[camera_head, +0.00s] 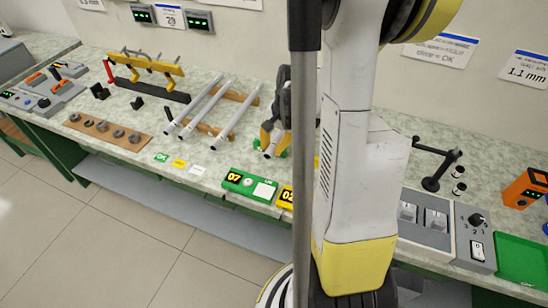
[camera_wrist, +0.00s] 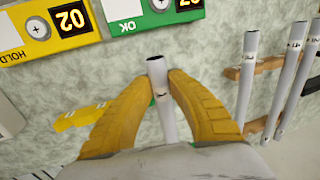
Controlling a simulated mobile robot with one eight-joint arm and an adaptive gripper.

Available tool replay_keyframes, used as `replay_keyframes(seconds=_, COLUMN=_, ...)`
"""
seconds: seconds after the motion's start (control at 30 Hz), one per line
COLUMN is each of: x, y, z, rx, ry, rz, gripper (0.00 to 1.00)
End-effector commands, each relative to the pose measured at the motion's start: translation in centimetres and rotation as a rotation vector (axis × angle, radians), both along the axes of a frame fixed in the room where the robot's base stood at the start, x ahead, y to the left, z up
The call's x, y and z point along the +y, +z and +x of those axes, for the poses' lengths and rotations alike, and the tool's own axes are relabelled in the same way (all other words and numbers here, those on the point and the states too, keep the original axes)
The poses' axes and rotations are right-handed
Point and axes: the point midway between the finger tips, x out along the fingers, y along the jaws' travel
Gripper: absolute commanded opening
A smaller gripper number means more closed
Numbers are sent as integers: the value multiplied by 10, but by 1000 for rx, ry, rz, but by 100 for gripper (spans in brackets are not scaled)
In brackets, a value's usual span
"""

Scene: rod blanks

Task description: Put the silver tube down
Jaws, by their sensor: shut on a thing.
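My gripper (camera_wrist: 160,76) has yellow fingers closed on a silver tube (camera_wrist: 160,92), gripping it near its open end. In the wrist view the tube's dark bore faces up in the picture and its other part runs under the gripper, out of sight. In the head view my gripper (camera_head: 270,137) is over the worktable, right of the tube rack, and the end of the held tube (camera_head: 269,152) shows below the fingers. Whether the tube touches the table cannot be told.
Three more tubes (camera_head: 204,106) lie on a wooden rack (camera_head: 204,129) to the left. A green OK plate (camera_head: 249,187) and a yellow HOLD plate (camera_head: 286,198) are at the table's front edge. A wooden strip with washers (camera_head: 108,132) lies farther left. My arm hides part of the table.

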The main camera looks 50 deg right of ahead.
Motion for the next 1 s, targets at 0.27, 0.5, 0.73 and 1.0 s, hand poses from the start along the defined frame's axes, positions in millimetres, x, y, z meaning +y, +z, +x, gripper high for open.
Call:
replay_keyframes(seconds=0.27, x=-8, y=-23, z=1, rx=0, ry=0, rz=0, gripper=0)
replay_keyframes(seconds=0.5, x=-7, y=-45, z=1, rx=0, ry=1, rz=0, gripper=0)
replay_keyframes(seconds=0.73, x=-7, y=-46, z=1, rx=0, ry=1, rz=0, gripper=0)
replay_keyframes(seconds=1.0, x=-7, y=-46, z=1, rx=0, ry=1, rz=0, gripper=38)
